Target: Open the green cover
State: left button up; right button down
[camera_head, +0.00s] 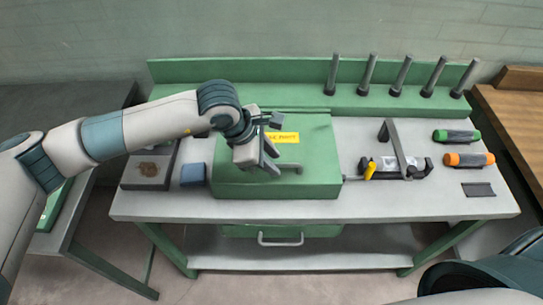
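The green cover (318,155) is a boxy lid on the middle of the workbench, with a yellow label (283,138) on its top. It looks closed. A grey bar handle (290,169) sits near its front edge. My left gripper (268,160) is over the left part of the cover, its dark fingers down at the left end of the handle. I cannot tell whether the fingers touch or grip the handle. Part of the cover is hidden behind my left gripper and wrist. My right gripper is out of view; only part of my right arm shows at bottom right.
A blue block (193,174) and a dark box (148,170) stand left of the cover. A black fixture with a yellow lever (369,171) is to its right, then green (456,136) and orange (469,159) rollers. Several upright pegs (400,76) line the back ledge.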

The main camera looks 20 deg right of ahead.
pick_arm(q)
jog(key=shift+c, duration=0.7)
grip_shut()
jog(key=shift+w+r, duration=0.1)
jog(key=shift+r, duration=0.05)
